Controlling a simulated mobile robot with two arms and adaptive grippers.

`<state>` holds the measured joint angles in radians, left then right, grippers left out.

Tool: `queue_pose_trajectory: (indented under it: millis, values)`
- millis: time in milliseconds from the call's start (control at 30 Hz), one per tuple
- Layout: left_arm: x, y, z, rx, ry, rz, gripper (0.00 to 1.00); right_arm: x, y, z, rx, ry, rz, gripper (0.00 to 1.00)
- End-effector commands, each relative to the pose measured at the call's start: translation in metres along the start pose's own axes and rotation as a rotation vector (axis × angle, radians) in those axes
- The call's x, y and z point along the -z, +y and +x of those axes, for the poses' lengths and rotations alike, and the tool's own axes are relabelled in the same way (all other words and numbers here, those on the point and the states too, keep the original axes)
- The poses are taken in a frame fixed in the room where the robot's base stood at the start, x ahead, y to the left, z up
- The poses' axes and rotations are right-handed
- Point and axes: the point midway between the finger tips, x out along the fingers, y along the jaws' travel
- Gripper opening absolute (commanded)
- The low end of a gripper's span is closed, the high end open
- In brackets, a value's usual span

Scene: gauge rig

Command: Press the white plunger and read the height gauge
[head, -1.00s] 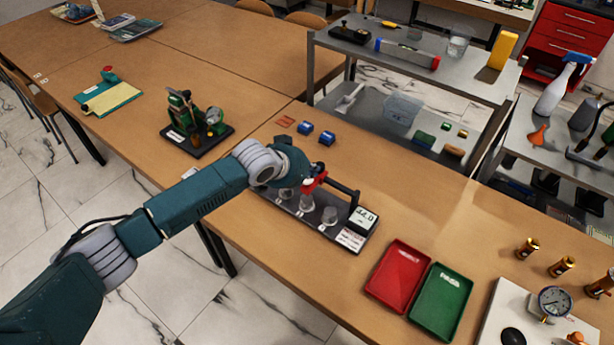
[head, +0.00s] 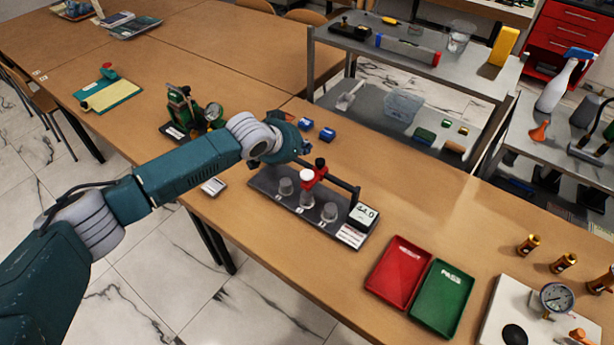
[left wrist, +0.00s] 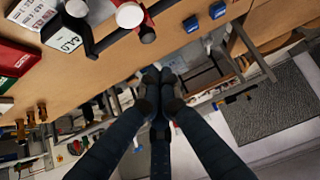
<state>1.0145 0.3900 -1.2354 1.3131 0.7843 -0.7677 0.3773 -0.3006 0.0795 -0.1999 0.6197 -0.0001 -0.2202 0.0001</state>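The height gauge rig stands on a dark base (head: 262,188) on the wooden table. The plunger also shows at the top of the left wrist view (left wrist: 130,15). The gauge's display (head: 364,213) is lit and seems to read 44.0, though the digits are small. My left gripper (head: 302,147) is behind and above the plunger, apart from it. In the left wrist view its fingertips (left wrist: 160,76) are together with nothing between them. My right gripper is not in view.
A red tray (head: 400,272) and a green tray (head: 443,297) lie right of the rig. Two blue blocks (head: 327,134) lie behind it. A green dial device (head: 183,105) stands to the left. A metal shelf (head: 480,90) is behind the table.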

Motion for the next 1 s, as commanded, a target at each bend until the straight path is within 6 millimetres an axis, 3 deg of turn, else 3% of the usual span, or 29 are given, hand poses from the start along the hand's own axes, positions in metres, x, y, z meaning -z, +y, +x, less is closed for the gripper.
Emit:
queue_pose_trajectory:
  millis: [33, 333, 567, 1000]
  values:
    - [-0.009, 0.0, 0.009, 0.001, -0.001, 0.001, 0.0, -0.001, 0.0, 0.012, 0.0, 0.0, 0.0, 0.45]
    - [-0.04, -0.001, 0.039, 0.001, 0.0, 0.0, 0.0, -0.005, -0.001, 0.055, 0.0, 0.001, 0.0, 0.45]
    - [-0.052, 0.0, 0.05, 0.0, -0.001, -0.001, 0.0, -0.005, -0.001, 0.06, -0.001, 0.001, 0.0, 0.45]
    - [-0.053, 0.0, 0.051, 0.0, -0.001, 0.0, 0.0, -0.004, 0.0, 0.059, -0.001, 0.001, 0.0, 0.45]
